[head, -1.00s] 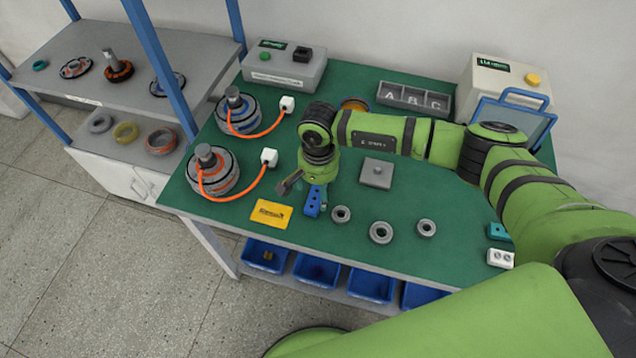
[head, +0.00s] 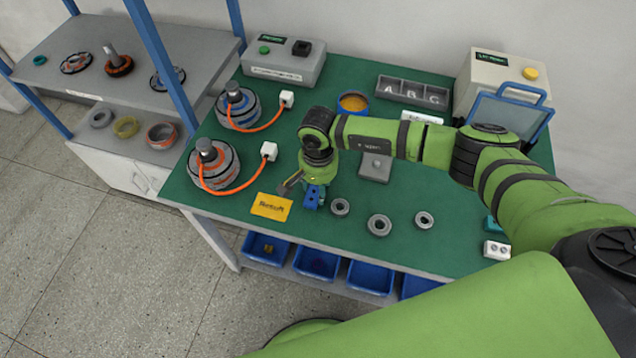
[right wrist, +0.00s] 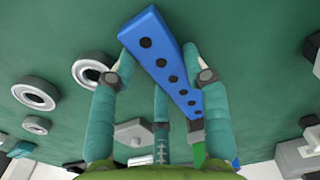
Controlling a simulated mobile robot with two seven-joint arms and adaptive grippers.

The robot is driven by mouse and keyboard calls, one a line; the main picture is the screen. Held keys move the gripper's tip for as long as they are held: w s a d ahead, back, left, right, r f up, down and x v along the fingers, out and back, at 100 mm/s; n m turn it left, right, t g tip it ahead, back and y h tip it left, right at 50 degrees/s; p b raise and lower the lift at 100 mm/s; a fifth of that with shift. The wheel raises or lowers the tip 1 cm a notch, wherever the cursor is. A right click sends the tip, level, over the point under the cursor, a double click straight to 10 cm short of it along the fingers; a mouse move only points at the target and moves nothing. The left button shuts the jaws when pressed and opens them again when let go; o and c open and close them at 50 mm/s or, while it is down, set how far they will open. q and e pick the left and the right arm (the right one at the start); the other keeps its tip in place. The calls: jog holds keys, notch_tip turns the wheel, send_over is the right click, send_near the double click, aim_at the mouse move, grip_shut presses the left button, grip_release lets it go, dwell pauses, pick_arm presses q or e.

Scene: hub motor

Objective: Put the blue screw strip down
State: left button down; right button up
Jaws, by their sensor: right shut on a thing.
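The blue screw strip (head: 314,197) is a flat blue bar with a row of dark holes. My right gripper (head: 315,181) is shut on it above the green tabletop, to the right of the yellow card. In the right wrist view the strip (right wrist: 165,62) lies slanted between the fingers of my right gripper (right wrist: 158,58), and its lower end passes near the palm. I cannot tell whether the strip touches the table. My left gripper is not in view.
The yellow card (head: 271,207) lies left of the strip. Several grey rings, one of them (head: 340,207) close by, lie to its right. A grey square block (head: 375,167) sits behind them. Two motors with orange cables, one here (head: 213,164), stand to the left.

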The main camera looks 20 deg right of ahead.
jog(key=shift+r, duration=0.45)
jog(key=r, duration=0.1)
jog(key=r+b, duration=0.2)
jog(key=shift+s+d+r, duration=0.15)
jog(key=shift+s+d, duration=0.05)
jog(key=shift+d, duration=0.1)
jog(key=s+d+r+b, duration=0.3)
jog(key=s+d+r, duration=0.4)
jog(key=s, duration=0.2)
jog(key=w+a+r+n, duration=0.2)
jog(key=a+r+n, duration=0.1)
jog(key=r+n, duration=0.3)
jog(key=shift+r+n, duration=0.25)
jog(key=shift+n, duration=0.15)
